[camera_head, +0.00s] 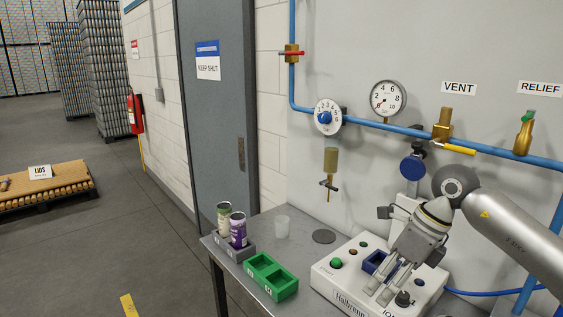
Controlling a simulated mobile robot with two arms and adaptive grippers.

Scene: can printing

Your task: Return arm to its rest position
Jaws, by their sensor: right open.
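My right arm comes in from the right edge. My right gripper (378,291) is open and empty. It points down over the white machine box (335,273) on the table, in front of a blue square holder (373,261) and near a black knob (403,299). Whether the fingertips touch the box I cannot tell. My left gripper is not in view.
Blue pipes (400,128) with valves and gauges run along the wall behind.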

